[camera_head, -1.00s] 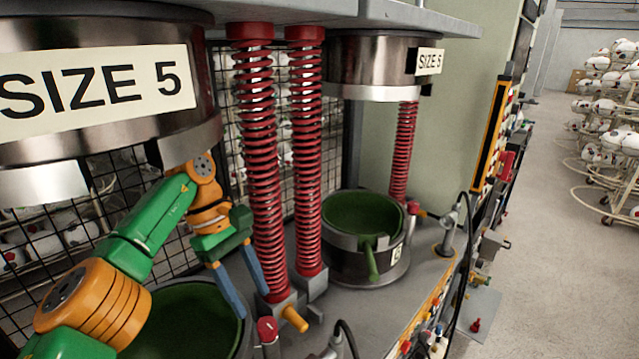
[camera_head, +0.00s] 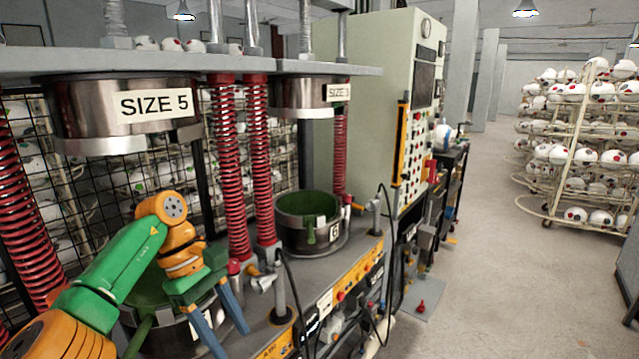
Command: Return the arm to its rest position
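My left arm, green and orange, comes in from the lower left in the head view. My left gripper (camera_head: 230,335) points down with its two blue fingers apart and nothing between them. It is in front of the near green-lined press bowl (camera_head: 150,287), partly covering it. The upper press die (camera_head: 75,125) with a "SIZE 5" label hangs above and behind the arm. My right gripper is not in view.
A second press bowl (camera_head: 290,235) stands further back under its own die (camera_head: 300,97). Red springs (camera_head: 228,165) rise between them. A control cabinet (camera_head: 385,90) stands behind. Ball racks (camera_head: 575,150) are at right, with clear floor (camera_head: 480,260) between.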

